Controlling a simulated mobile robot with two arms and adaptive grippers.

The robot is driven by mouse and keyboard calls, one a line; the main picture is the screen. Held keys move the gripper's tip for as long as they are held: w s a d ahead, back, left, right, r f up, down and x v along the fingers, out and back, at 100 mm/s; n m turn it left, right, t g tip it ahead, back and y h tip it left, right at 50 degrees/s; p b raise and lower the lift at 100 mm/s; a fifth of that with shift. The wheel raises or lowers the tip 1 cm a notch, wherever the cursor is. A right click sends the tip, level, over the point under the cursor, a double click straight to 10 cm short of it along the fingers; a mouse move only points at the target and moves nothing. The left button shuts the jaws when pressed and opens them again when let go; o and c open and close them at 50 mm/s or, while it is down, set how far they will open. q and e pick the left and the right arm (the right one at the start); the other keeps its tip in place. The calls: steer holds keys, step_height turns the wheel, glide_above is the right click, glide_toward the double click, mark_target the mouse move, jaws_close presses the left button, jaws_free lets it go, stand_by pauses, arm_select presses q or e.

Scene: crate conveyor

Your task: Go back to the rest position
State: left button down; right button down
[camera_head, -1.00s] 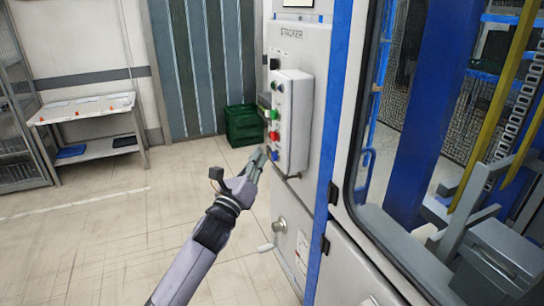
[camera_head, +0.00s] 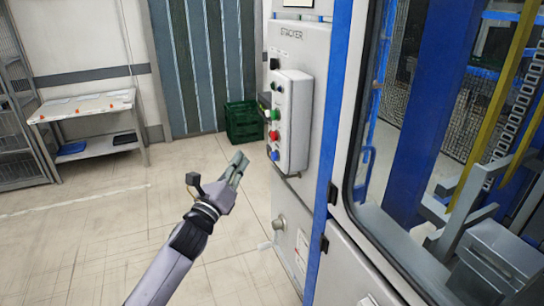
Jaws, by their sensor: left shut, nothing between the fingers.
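My left gripper (camera_head: 240,163) is shut and empty. It is in the air, left of the control box (camera_head: 296,120) on the stacker cabinet (camera_head: 298,48), with a gap between its fingertips and the box. The box has a column of buttons on its left face, with green, red and blue ones showing. My left arm reaches up from the bottom of the picture. My right gripper is not in view.
The stacker cabinet and its glazed frame (camera_head: 340,120) fill the right side. A green crate (camera_head: 243,122) stands on the floor behind the gripper. A white table (camera_head: 85,105) stands at the far left. The floor (camera_head: 90,240) left of my arm is clear.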

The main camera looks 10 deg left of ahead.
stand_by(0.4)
arm_select(q)
step_height(320, 180, down, 23)
steer(key=a+n+g+y, duration=0.3)
steer(key=n+g, duration=0.1)
steer(key=n, duration=0.4)
steer(key=s+a+f+n+g+y, duration=0.1)
steer(key=s+f+n+g, duration=0.4)
steer(key=f, duration=0.6)
steer(key=s+f+n, duration=0.3)
steer(key=s+f, duration=0.3)
steer(key=f, duration=0.6)
steer(key=s+f+n+g, duration=0.45)
steer(key=s+f, duration=0.65)
steer(key=s, duration=0.4)
steer(key=s+f+n+g, duration=0.3)
steer(key=s+f+n, duration=0.3)
steer(key=s+f, duration=0.8)
steer(key=s+d+f+n+g, duration=0.1)
steer(key=s+n, duration=0.1)
steer(key=s, duration=0.7)
steer(key=s+d+f+n+g+b, duration=0.1)
steer(key=s+n+g, duration=0.1)
steer(key=s, duration=0.7)
steer(key=shift+s+y, duration=0.4)
